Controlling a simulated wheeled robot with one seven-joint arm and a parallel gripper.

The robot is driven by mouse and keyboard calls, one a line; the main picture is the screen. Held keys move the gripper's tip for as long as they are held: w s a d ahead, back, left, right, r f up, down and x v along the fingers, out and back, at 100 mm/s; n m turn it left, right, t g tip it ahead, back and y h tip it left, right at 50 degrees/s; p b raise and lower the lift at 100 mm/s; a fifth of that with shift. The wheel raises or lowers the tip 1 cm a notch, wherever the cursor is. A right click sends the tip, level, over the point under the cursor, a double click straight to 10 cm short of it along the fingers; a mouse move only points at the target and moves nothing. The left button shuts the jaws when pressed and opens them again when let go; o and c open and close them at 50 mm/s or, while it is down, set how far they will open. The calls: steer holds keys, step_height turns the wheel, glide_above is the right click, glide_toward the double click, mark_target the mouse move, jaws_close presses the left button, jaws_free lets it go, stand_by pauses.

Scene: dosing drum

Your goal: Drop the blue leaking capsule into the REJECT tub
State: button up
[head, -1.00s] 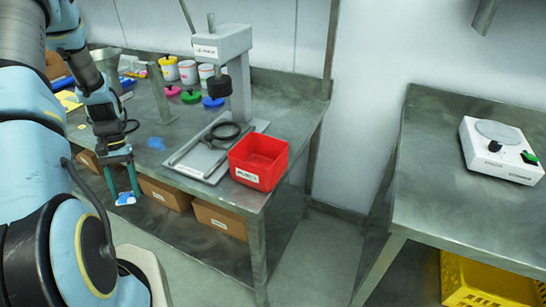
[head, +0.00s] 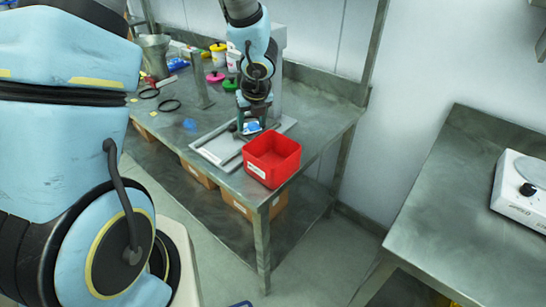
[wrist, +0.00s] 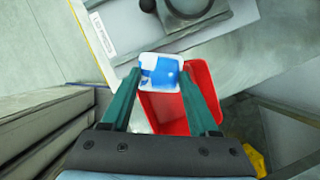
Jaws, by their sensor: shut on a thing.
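The blue and white capsule (wrist: 160,72) is between the green fingers of my gripper (wrist: 160,80), which is shut on it. In the head view my gripper (head: 250,127) and the capsule are above the bench, just behind and left of the red tub (head: 288,168). The tub is open-topped, with a white label too small to read. In the wrist view the tub (wrist: 165,122) lies below the capsule and fingers, partly hidden by them. The capsule overlaps the tub's edge in that view.
A grey stand (head: 279,45) with a flat base plate (head: 215,151) is by the tub. Pink (head: 215,77) and green (head: 230,85) lids lie farther back. A white scale (head: 520,190) stands on the right bench, across a gap.

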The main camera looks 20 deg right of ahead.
steer(key=s+d+r+m+h, duration=0.2)
steer(key=s+d+r+m, duration=0.1)
steer(key=s+d+m, duration=0.25)
step_height(320, 180, down, 6)
steer(key=b, duration=0.5)
steer(key=shift+s+f+m+g, duration=0.2)
steer(key=shift+m+g, duration=0.1)
steer(key=shift+m, duration=0.15)
steer(key=o, duration=1.4)
steer(key=shift+a+r, duration=0.1)
steer(key=shift+r, duration=0.05)
